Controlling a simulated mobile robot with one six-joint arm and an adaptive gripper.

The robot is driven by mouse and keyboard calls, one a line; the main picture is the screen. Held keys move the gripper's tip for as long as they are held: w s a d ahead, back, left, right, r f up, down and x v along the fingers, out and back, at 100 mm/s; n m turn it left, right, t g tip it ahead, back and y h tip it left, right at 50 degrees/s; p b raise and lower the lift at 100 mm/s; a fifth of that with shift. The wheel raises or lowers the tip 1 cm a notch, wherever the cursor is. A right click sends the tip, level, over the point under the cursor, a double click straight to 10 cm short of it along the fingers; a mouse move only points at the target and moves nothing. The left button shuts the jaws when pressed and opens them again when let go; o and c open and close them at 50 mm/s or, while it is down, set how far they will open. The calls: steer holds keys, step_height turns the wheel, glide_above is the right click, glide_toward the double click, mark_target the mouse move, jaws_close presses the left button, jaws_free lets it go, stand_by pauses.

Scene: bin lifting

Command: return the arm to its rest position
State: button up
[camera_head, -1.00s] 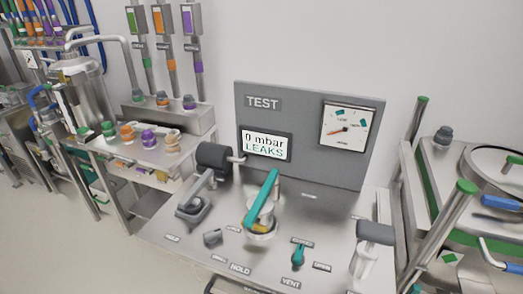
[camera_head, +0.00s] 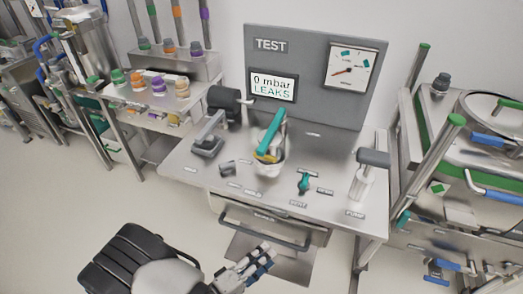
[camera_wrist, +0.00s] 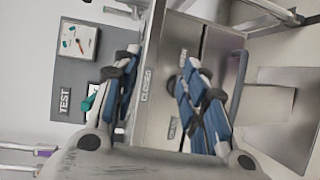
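My gripper (camera_head: 262,257) shows at the bottom of the head view, in front of the test bench and below the level of its top. My dark arm links are beside it at lower left. In the wrist view my gripper's two blue-padded fingers (camera_wrist: 158,68) stand apart with a gap between them, and nothing is held. The bench's front edge and labelled top show behind that gap.
The test bench (camera_head: 336,205) has a teal lever (camera_head: 270,133), a teal vent knob (camera_head: 304,183) and a display (camera_head: 273,87) reading "0 mbar LEAKS". A drawer handle (camera_head: 262,232) juts from its front. A cart (camera_head: 447,205) stands right; open floor lies left.

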steer(key=s+d+r+m+g+y, duration=0.2)
steer(key=d+r+m+g, duration=0.3)
steer(key=r, duration=0.4)
steer(key=s+d+r+m+g+y, duration=0.1)
steer(key=d+r+m+g, duration=0.1)
steer(key=d+r+g, duration=0.6)
steer(key=s+r+m+t+y, duration=0.1)
steer(key=s+r+t+y, duration=0.5)
steer(key=r, duration=0.7)
steer(key=shift+s+d+r+m+t+y, duration=0.15)
steer(key=shift+s+d+m+t+y, duration=0.2)
steer(key=shift+s+y, duration=1.05)
steer(key=shift+w+y, duration=0.3)
steer(key=shift+w, duration=0.05)
